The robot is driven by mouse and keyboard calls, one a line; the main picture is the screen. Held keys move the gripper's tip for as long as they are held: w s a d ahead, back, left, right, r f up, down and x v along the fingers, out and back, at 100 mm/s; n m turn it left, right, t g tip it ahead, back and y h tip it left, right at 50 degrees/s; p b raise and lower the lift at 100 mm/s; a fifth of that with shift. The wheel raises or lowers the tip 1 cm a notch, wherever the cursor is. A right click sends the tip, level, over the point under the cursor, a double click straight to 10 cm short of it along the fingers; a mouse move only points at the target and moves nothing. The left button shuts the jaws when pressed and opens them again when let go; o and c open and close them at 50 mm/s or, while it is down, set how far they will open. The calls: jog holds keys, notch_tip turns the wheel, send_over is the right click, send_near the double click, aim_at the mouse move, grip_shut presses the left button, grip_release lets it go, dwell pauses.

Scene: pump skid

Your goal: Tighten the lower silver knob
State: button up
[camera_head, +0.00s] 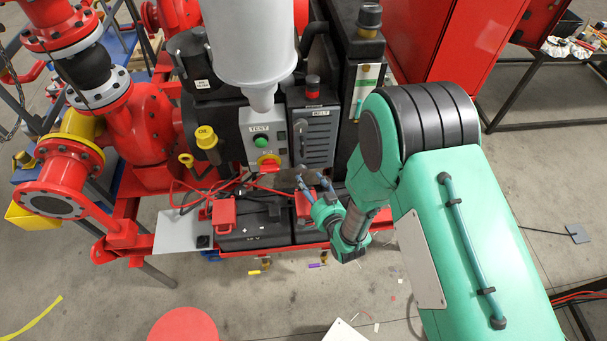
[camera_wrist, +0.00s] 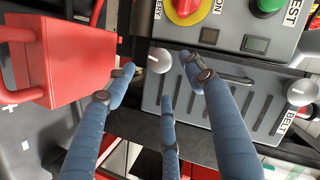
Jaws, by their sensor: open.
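The lower silver knob (camera_wrist: 159,60) is a small round knob with a white mark, at the left end of the grey slotted panel (camera_wrist: 225,95) in the wrist view. My gripper (camera_wrist: 157,68) is open, with its blue fingers spread around the knob. The left and right fingertips stand to either side of it and the third finger ends below it. I see gaps in the picture, but cannot tell the depth. A second silver knob (camera_wrist: 302,92) is at the panel's other end, by the BELT label. In the head view my gripper (camera_head: 315,180) is at the panel's foot.
A red box (camera_wrist: 67,48) is close to the left finger in the wrist view. A red and yellow rotary switch (camera_wrist: 187,8) and a green button (camera_wrist: 268,5) sit on the control box above. Red cables (camera_head: 190,190) and red battery clamps (camera_head: 224,211) are left of my gripper.

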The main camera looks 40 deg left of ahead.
aim_at(302, 172)
jog(key=shift+x, duration=3.15)
jog(key=shift+s, duration=0.1)
jog(key=c, duration=1.1)
